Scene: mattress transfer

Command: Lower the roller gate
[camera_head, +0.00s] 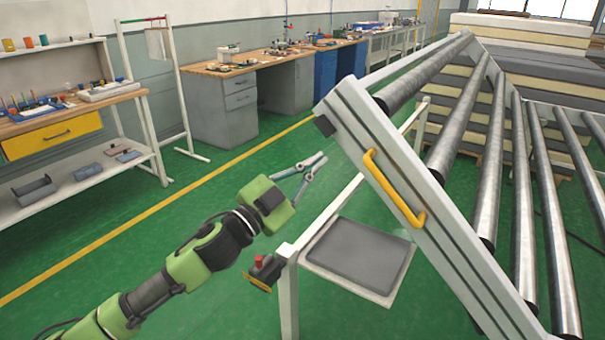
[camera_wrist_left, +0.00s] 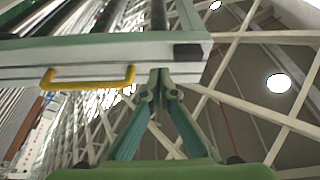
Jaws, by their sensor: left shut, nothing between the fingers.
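The roller gate's white end beam (camera_head: 460,250) slants from upper left to lower right in the head view, with steel rollers (camera_head: 530,200) running back from it. A yellow handle (camera_head: 392,188) is fixed on the beam's face. The handle also shows in the left wrist view (camera_wrist_left: 90,88), left of the fingers. My left gripper (camera_head: 318,162) is left of the beam and handle, apart from the handle. Its fingers (camera_wrist_left: 160,84) come together at the tips, with nothing between them. My right gripper is out of view.
A white stand with a grey tray (camera_head: 357,254) and a red button box (camera_head: 265,269) is below the gate. Workbenches (camera_head: 226,105) and a shelf unit (camera_head: 75,180) line the left and back. Mattresses (camera_head: 520,38) are stacked behind the rollers. Green floor is open at left.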

